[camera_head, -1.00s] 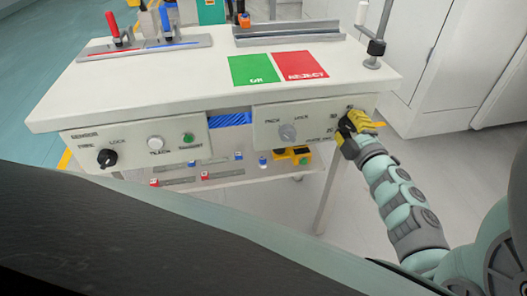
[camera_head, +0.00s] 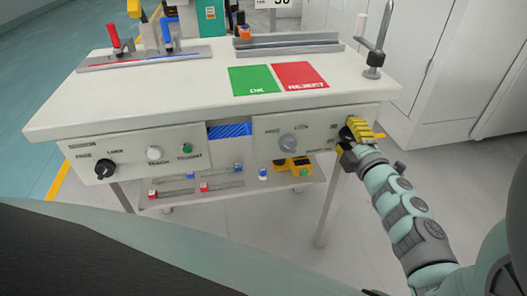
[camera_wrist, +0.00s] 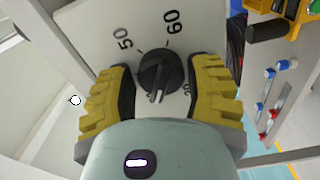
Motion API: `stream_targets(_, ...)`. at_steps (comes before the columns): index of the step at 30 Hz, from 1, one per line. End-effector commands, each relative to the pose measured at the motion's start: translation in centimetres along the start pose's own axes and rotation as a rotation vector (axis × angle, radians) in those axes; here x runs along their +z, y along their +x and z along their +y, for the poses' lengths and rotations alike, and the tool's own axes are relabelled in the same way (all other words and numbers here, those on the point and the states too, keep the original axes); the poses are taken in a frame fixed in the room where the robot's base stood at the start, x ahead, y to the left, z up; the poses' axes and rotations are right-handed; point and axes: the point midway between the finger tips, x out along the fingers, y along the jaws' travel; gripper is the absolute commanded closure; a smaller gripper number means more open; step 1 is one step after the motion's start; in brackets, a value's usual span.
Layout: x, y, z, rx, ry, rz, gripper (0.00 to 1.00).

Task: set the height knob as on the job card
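The height knob (camera_wrist: 161,70) is black and round, on a pale panel with a dial in the wrist view. The numbers 50 and 60 show beyond it, and another number is partly covered at the right. A white mark on the knob faces down the picture, toward my palm. My gripper (camera_wrist: 160,92) has its yellow fingers apart, one on each side of the knob, with narrow gaps. In the head view my gripper (camera_head: 352,138) is at the right end of the right front panel and hides the knob. A white card (camera_head: 275,4) is cut off at the top edge; its text is not fully readable.
A grey knob (camera_head: 289,143) sits left of my gripper on the same panel. The left panel has a black knob (camera_head: 104,168), a white knob and a green button. Green OK (camera_head: 254,80) and red REJECT (camera_head: 300,76) mats lie on the tabletop. A lower shelf holds small parts.

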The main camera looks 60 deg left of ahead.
Motion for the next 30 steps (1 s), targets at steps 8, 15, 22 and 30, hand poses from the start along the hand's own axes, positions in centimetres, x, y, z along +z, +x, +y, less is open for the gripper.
stream_targets(8, 0.1, 0.0, -0.1, -0.002, 0.001, -0.003, 0.25)
stream_targets(15, 0.2, -0.2, -0.1, -0.003, 0.001, -0.005, 0.25)
stream_targets(22, 0.2, -2.8, -0.3, -0.006, 0.002, -0.009, 0.25)
stream_targets(30, 0.3, -8.1, -0.1, -0.004, 0.001, -0.011, 0.25)
